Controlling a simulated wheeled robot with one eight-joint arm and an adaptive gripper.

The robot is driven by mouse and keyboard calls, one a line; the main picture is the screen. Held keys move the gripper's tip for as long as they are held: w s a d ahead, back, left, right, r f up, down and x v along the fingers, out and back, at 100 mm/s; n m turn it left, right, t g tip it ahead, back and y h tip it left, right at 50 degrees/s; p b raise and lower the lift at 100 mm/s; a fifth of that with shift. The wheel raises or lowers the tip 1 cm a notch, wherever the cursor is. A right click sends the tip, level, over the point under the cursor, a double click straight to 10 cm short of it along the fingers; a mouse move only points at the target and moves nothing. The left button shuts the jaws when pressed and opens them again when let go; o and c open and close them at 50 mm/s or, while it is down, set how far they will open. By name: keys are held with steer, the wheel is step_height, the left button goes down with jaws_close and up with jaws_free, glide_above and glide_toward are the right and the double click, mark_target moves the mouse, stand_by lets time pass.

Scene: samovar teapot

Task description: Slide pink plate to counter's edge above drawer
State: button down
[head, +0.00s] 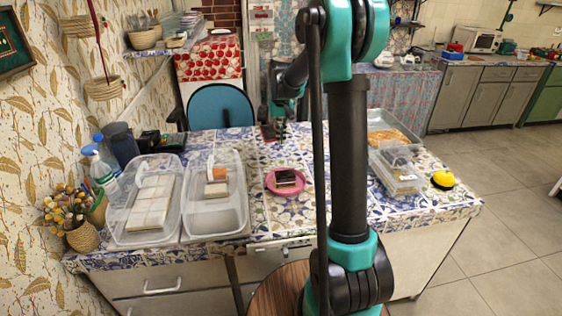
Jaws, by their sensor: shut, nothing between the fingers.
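A pink plate (289,193) lies on the tiled counter (262,222) near its middle, with dark brown pieces (287,178) on it. The plate is set back from the counter's front edge. A drawer front with a handle (286,248) is below that edge, in front of the plate. My gripper (273,138) is shut and empty, beyond the plate on its far side and apart from it. Its fingertips are small in the picture, and their height above the counter is hard to tell.
Two clear bins (146,226) (215,220) stand left of the plate. At the right are a clear lidded container (398,172), a tray (388,132) and a yellow object (443,180). The counter between plate and front edge looks clear. My arm hides the counter right of the plate.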

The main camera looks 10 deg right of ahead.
mark_target(290, 187)
steer(key=f, duration=0.9)
steer(key=shift+w+f, duration=0.2)
steer(key=shift+f, duration=0.1)
steer(key=s, duration=0.3)
steer(key=shift+f, duration=0.2)
steer(key=shift+s, duration=0.55)
steer(key=shift+s, duration=0.1)
steer(key=s, duration=1.4)
steer(key=shift+d, duration=0.1)
